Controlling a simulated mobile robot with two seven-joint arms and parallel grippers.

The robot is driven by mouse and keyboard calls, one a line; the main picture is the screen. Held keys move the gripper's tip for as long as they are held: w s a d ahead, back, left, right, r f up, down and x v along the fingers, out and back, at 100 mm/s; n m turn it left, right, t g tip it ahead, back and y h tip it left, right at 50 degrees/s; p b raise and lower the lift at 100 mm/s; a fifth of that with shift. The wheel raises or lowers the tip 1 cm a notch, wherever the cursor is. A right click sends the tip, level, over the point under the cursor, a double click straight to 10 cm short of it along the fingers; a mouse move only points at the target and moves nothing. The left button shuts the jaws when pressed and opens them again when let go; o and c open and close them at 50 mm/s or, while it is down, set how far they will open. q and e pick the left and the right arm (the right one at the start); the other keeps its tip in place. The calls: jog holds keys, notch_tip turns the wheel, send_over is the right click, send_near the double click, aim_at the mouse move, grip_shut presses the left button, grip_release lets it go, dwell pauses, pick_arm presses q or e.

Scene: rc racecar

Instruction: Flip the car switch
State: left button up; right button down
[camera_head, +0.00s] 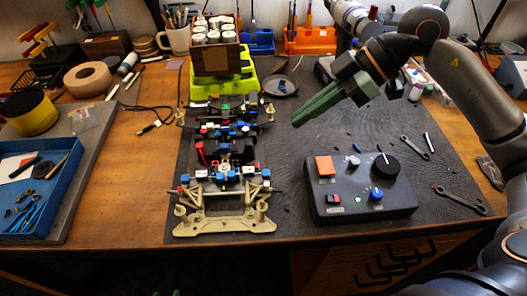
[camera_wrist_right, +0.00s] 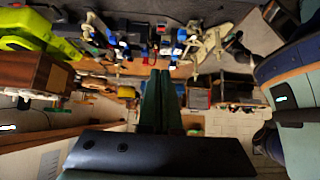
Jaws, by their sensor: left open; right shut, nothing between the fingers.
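The RC car chassis (camera_head: 225,165) stands on the dark mat, with tan suspension parts at its front and blue, red and white parts along its middle. I cannot make out which small part is the car switch. My right gripper (camera_head: 297,121) has green fingers, shut and empty. It hangs in the air to the right of the chassis and behind the grey control box, apart from both. In the right wrist view the shut fingers (camera_wrist_right: 162,75) point toward the chassis (camera_wrist_right: 150,40) at the top. My left gripper is not in view.
The grey control box (camera_head: 355,205) with knobs and a red button stands right of the chassis. Wrenches (camera_head: 460,200) lie farther right. A green stand (camera_head: 215,82) with a box of jars is behind the chassis. A blue tray (camera_head: 40,190) is at left.

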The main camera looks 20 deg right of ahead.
jog(key=x, duration=0.9)
jog(key=shift+w+a+f, duration=0.1)
jog(key=shift+a+f, duration=0.1)
jog(key=shift+a, duration=0.1)
notch_tip(320, 180, down, 3)
jog(key=shift+a+r, duration=0.1)
jog(key=shift+f, duration=0.6)
pick_arm(q)
jog(key=shift+w+d, duration=0.2)
jog(key=shift+w, duration=0.05)
pick_arm(e)
jog(key=shift+w+f, duration=0.1)
jog(key=shift+f, duration=0.05)
pick_arm(q)
jog(key=shift+b, duration=0.3)
